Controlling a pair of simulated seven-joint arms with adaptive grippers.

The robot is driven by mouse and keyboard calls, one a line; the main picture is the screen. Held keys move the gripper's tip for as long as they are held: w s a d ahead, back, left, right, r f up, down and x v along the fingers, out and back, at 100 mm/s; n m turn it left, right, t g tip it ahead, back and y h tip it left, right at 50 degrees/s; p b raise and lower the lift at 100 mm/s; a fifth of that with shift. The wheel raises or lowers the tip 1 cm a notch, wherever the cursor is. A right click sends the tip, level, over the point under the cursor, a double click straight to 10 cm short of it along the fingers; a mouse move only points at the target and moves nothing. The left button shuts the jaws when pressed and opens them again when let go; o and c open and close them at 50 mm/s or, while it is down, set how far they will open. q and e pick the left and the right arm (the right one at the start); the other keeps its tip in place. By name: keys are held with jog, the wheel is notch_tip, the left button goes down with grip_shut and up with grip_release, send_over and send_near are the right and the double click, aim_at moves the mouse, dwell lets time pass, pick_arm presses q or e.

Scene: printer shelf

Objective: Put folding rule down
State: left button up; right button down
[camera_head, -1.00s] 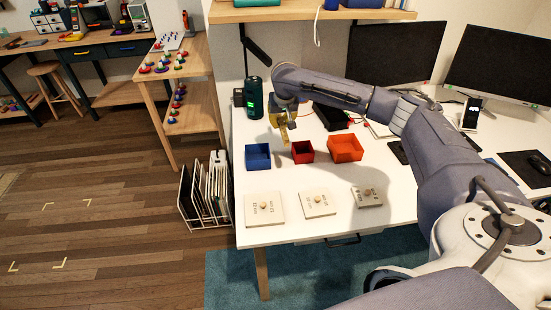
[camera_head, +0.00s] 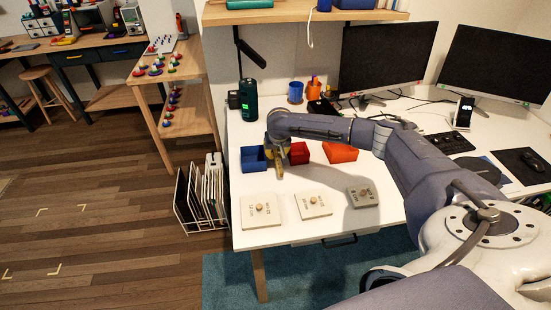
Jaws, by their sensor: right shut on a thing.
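My right gripper (camera_head: 277,150) is shut on the folding rule (camera_head: 280,170), a narrow yellowish-tan piece that hangs downward from the fingers. Much of the rule is hidden by the gripper. In the picture the gripper and rule lie between the blue box (camera_head: 250,161) and the red box (camera_head: 299,155), partly covering both. I cannot tell whether the rule touches the desk (camera_head: 230,190) or a box. My left gripper is not in view.
An orange box (camera_head: 341,153) is right of the red one. A dark green cylinder (camera_head: 249,101) stands behind. Monitors (camera_head: 385,58) and a keyboard (camera_head: 450,143) occupy the right.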

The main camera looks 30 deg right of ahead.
aim_at(275, 158)
jog(key=shift+f, duration=1.5)
jog(key=c, duration=1.7)
grip_release()
jog(key=shift+f, duration=0.15)
jog(key=shift+c, duration=0.2)
jog(key=v, duration=1.2)
jog(key=shift+s, duration=0.1)
jog(key=shift+a, duration=0.1)
